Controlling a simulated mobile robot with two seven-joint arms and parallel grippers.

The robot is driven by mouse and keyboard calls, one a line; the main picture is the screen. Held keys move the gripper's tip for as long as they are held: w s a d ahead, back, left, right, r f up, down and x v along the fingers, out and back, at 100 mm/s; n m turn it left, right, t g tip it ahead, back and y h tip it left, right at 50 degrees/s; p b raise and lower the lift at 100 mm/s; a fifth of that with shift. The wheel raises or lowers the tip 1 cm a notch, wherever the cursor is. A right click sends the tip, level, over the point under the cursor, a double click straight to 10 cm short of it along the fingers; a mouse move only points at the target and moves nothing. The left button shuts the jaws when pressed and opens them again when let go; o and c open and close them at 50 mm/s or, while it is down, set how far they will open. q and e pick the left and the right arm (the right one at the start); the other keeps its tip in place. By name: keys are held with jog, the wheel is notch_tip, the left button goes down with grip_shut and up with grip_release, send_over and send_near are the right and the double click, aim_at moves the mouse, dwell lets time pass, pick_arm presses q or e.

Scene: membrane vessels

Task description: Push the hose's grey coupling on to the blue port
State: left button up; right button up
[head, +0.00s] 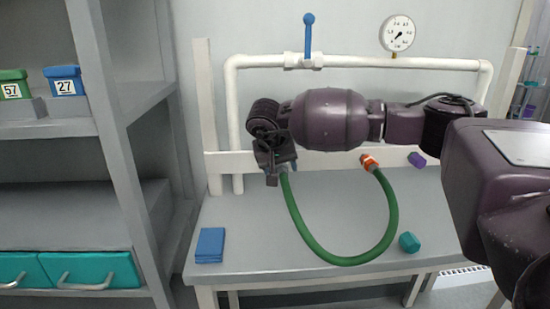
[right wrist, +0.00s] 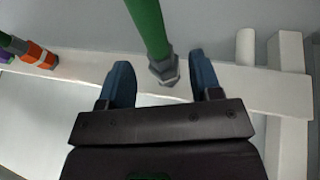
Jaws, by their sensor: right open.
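One end is at the orange port (head: 369,161), which also shows in the right wrist view (right wrist: 38,55). Its grey coupling (right wrist: 163,70) is at the other end and lies between the fingers of my right gripper (right wrist: 162,85). A gap shows on each side, so the fingers are open and do not grip it. In the head view, my right gripper (head: 272,176) hides most of the coupling. I cannot see the blue port in either view. My left gripper is not in view.
A purple port (head: 417,159) is on the white rail (head: 335,160), right of the orange one. A blue block (head: 209,245) and a teal piece (head: 409,242) are on the bench (head: 260,258). A white pipe with a blue-handled valve (head: 308,35) runs above. Shelves stand left.

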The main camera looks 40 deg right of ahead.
jog(key=shift+x, duration=1.45)
jog(key=shift+c, duration=0.4)
jog(key=shift+s, duration=0.1)
jog(key=c, duration=0.9)
